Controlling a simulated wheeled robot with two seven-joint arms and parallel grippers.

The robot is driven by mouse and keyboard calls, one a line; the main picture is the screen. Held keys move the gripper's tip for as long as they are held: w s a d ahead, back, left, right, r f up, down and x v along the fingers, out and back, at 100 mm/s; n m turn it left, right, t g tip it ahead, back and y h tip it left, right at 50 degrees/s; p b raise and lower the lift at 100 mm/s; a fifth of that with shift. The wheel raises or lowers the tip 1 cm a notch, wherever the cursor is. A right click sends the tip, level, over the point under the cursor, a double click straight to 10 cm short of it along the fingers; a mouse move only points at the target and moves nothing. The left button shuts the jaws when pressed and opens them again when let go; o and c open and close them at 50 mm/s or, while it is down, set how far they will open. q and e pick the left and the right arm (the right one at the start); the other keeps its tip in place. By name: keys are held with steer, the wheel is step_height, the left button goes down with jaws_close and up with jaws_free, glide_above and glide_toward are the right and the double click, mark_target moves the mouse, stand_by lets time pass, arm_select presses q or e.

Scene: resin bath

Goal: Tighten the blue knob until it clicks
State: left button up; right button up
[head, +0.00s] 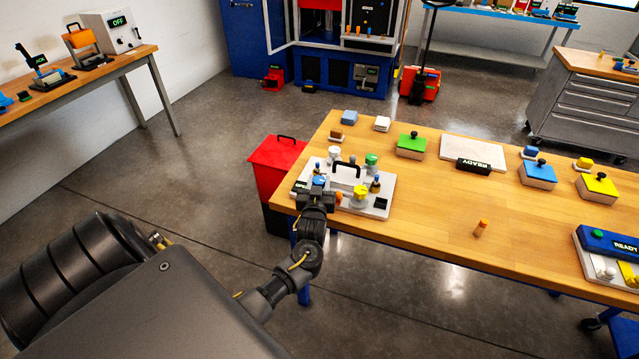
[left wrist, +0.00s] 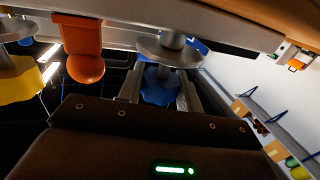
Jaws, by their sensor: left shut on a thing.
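The blue knob (head: 319,181) is on the front left part of a white panel (head: 378,203) on the wooden table. In the left wrist view the blue knob (left wrist: 160,88) sits between my two fingers, below a round grey disc (left wrist: 168,50). My left gripper (head: 318,190) comes in from the front and is shut on the knob; it also shows in the left wrist view (left wrist: 160,95). The gripper hides part of the knob in the head view. My right gripper is not in view.
A yellow knob (head: 361,192) and an orange part (head: 338,198) are close to the right of my gripper. A black handle (head: 347,164) and a green knob (head: 371,159) stand behind. A red bin (head: 270,167) is left of the table. The table's front middle is mostly clear.

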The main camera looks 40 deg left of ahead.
arm_select(q)
steer(key=m+t+h, duration=0.2)
steer(key=m+h, duration=0.1)
steer(key=h, duration=0.2)
steer(key=shift+a+m, duration=0.1)
steer(key=shift+m, duration=0.2)
steer(key=m+t+h+b, duration=0.1)
steer(key=m+h, duration=0.1)
steer(key=h, duration=0.2)
steer(key=shift+f+m, duration=0.15)
steer(key=shift+m, duration=0.25)
steer(key=m+h+b, duration=0.1)
steer(key=m+h, duration=0.1)
steer(key=h, duration=0.1)
steer(key=m+h+b, duration=0.2)
steer(key=h, duration=0.1)
steer(key=shift+g, duration=0.4)
steer(key=shift+m+g+h+b, duration=0.6)
steer(key=shift+m+h+b, duration=0.45)
steer(key=shift+h, duration=0.55)
steer(key=shift+r, duration=0.2)
steer(key=o, duration=1)
